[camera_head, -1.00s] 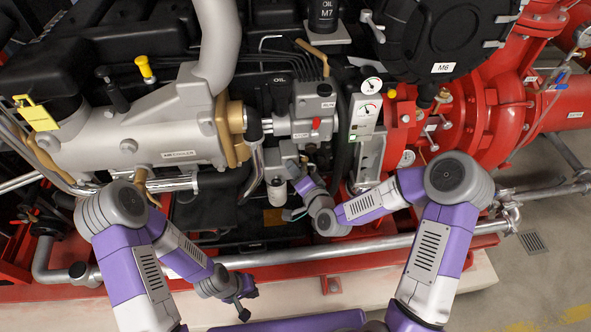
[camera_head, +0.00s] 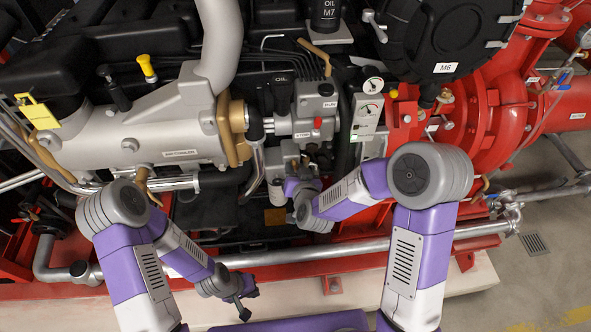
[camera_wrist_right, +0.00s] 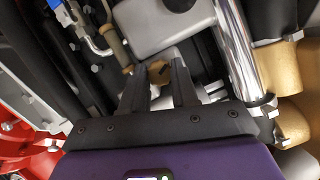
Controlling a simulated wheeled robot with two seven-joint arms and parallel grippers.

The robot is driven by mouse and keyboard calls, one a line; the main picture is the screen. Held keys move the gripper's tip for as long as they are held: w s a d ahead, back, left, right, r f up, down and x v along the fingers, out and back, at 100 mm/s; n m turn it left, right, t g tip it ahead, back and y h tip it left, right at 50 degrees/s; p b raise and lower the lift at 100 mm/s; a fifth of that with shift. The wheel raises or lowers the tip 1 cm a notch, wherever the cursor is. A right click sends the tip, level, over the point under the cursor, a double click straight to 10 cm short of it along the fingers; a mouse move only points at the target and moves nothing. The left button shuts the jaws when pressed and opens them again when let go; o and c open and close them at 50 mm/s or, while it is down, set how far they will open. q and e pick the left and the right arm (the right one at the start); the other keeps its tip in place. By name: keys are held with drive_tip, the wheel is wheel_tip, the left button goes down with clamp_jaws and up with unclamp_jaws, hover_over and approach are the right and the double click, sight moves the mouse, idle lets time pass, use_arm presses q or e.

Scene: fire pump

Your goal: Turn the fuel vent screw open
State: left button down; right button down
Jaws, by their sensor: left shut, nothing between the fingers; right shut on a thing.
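The brass fuel vent screw (camera_wrist_right: 158,73) shows in the right wrist view, below a grey housing (camera_wrist_right: 150,25) and between my fingertips. My right gripper (camera_wrist_right: 158,84) is shut on the screw, one dark finger on each side. In the head view my right gripper (camera_head: 303,163) is at the lower part of the grey filter block (camera_head: 315,103), and the wrist hides the screw there. How far the screw is turned cannot be seen. My left gripper (camera_head: 243,304) is shut and empty, low in front of the engine, apart from everything.
A polished pipe (camera_wrist_right: 238,50) runs close to the right gripper in the wrist view. A gauge panel (camera_head: 368,114) stands right. A long grey pipe (camera_head: 330,250) crosses in front, below my right wrist.

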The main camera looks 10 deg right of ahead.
idle(0.5)
drive_tip(key=c, duration=0.9)
unclamp_jaws()
drive_tip(key=shift+o, duration=0.2)
drive_tip(key=shift+s, duration=0.1)
drive_tip(key=p+v, duration=0.2)
drive_tip(key=v, duration=0.5)
drive_tip(key=shift+s, duration=0.15)
drive_tip(key=shift+r, duration=0.1)
